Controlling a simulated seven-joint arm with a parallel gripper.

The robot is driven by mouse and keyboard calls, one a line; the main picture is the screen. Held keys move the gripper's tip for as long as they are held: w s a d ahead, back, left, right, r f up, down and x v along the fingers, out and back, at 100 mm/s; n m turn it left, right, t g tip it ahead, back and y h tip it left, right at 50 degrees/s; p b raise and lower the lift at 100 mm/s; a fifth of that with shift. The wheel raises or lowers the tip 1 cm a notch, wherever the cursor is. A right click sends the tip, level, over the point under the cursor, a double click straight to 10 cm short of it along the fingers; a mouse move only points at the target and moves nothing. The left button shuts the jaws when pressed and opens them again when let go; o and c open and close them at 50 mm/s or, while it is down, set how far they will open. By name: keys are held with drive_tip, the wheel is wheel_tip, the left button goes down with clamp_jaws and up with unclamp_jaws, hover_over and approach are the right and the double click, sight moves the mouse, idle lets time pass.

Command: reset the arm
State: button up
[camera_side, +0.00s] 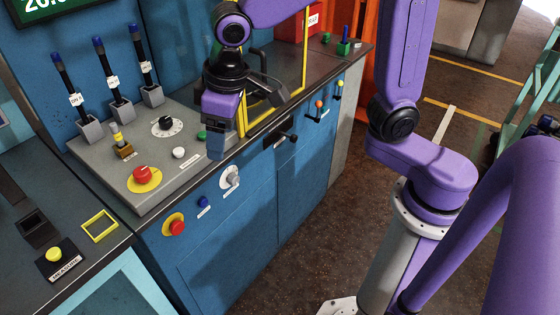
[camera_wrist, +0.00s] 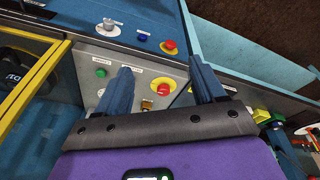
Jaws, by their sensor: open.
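My gripper (camera_side: 216,145) hangs above the back right part of the grey control panel on the blue cabinet, near its front edge. In the wrist view my gripper (camera_wrist: 160,85) shows two blue fingers set apart, with nothing between them but the panel beyond. The gripper is open and empty. My purple arm reaches over from the right of the side view. In the side view the gripper hides part of the panel behind it.
The panel (camera_side: 120,190) carries a red mushroom button (camera_side: 142,174), a black dial (camera_side: 166,125), a white button (camera_side: 179,153) and several blue-tipped levers (camera_side: 103,60). A yellow frame (camera_side: 305,55) stands close beside the gripper. Front knobs (camera_side: 230,177) stick out. The floor (camera_side: 330,215) in front is clear.

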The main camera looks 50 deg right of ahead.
drive_tip(key=s+d+f+n+g, duration=0.1)
drive_tip(key=s+d+f+n, duration=0.1)
drive_tip(key=s+d, duration=0.5)
drive_tip(key=s+d+f+n+g, duration=0.1)
drive_tip(key=s+d+n, duration=0.3)
drive_tip(key=s+d, duration=0.3)
drive_tip(key=s, duration=0.5)
drive_tip(key=shift+s+d+f+n, duration=0.3)
drive_tip(key=shift+s+d+f, duration=0.05)
drive_tip(key=shift+d+f, duration=0.05)
